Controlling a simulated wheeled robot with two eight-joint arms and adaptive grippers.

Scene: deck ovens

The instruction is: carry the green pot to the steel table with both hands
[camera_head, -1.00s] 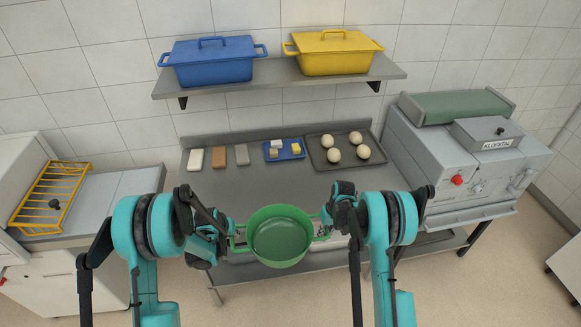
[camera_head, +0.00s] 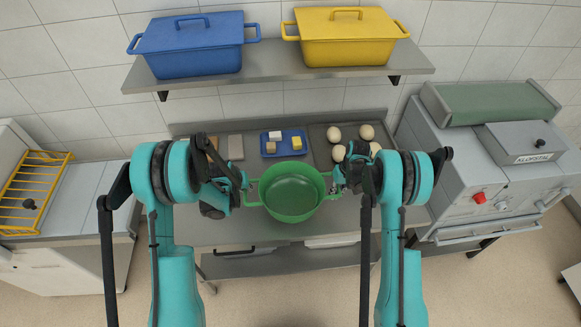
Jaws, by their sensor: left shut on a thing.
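The green pot (camera_head: 291,193) is open, round and level, and I look down into it. It is in front of me, over the front part of the steel table (camera_head: 200,228) in the picture. Whether its base touches the table is hidden. My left gripper (camera_head: 241,186) is shut on the pot's left side handle. My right gripper (camera_head: 337,184) is at the right side handle and appears closed on it, though its own wrist partly hides the fingers.
Behind the pot, the table holds a blue tray (camera_head: 270,151) with small blocks, a grey block (camera_head: 236,148) and a dark tray of pale dough balls (camera_head: 336,134). A shelf (camera_head: 270,75) above bears a blue pot (camera_head: 190,45) and a yellow pot (camera_head: 345,38). A grey machine (camera_head: 480,185) stands right.

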